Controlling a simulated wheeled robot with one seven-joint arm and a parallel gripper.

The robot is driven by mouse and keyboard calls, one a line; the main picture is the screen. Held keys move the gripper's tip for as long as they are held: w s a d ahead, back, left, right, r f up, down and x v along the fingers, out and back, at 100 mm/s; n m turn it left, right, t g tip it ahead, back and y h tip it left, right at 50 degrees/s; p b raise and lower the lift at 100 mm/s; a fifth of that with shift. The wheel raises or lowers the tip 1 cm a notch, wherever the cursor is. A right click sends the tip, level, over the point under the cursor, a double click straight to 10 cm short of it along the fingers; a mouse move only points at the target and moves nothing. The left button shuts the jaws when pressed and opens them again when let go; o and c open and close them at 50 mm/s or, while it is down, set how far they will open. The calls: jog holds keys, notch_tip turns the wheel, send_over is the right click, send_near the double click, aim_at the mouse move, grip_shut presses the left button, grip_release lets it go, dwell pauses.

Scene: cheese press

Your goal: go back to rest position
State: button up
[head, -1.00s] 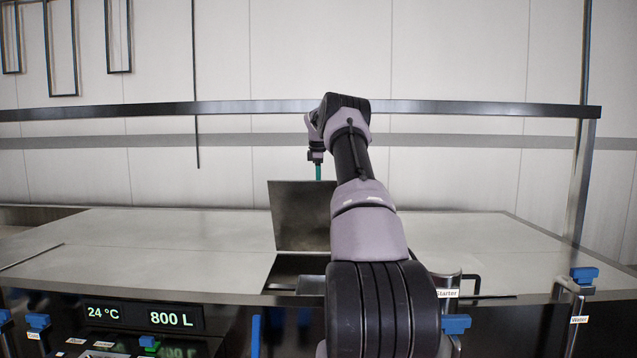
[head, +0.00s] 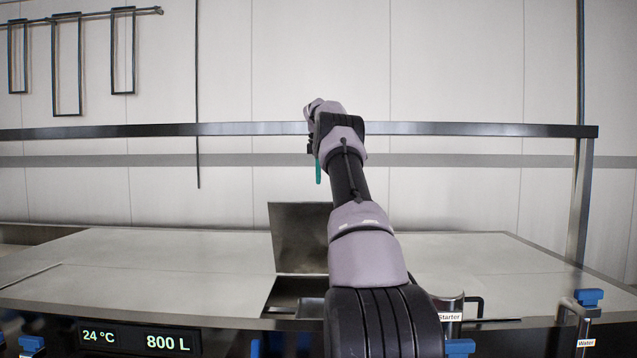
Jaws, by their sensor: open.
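My gripper (head: 318,172) is at the far end of my raised arm, above the vat's open hatch. A teal finger shows hanging below the wrist; the rest of the gripper is hidden behind my arm. It appears to touch nothing, with the pale wall behind it. The dark hatch lid (head: 299,238) stands upright on the vat top (head: 150,255), below the gripper.
A metal rail (head: 450,129) crosses behind my arm, held by a post (head: 580,200) at right. Blue-handled taps labelled Starter (head: 450,317) and Water (head: 586,343) stand in front. A display (head: 140,340) reads 24 °C and 800 L. Frames hang on the wall (head: 67,65).

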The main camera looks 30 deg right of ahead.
dwell(0.4)
jog(key=s+a+r+m+t, duration=0.1)
jog(key=s+a+r+m, duration=0.1)
jog(key=s+a+r, duration=0.45)
jog(key=s+a+r+m+t, duration=0.1)
jog(key=s+a+m, duration=0.15)
jog(key=a, duration=0.65)
jog(key=s+a+r+m, duration=0.1)
jog(key=s+a+r, duration=0.3)
jog(key=s+a, duration=0.3)
jog(key=s+a+f+m+t+y, duration=0.1)
jog(key=s+a+f+m, duration=0.2)
jog(key=s, duration=0.6)
jog(key=s+a+f+m+t+y, duration=0.1)
jog(key=s+a+f+m, duration=0.2)
jog(key=s+a+f, duration=0.2)
jog(key=s+a+f+m+t+y, duration=0.1)
jog(key=s+a+f+m, duration=0.3)
jog(key=s, duration=0.9)
jog(key=a, duration=0.3)
jog(key=shift+s+a+f, duration=0.15)
jog(key=shift+s+f, duration=0.05)
jog(key=shift+f, duration=0.15)
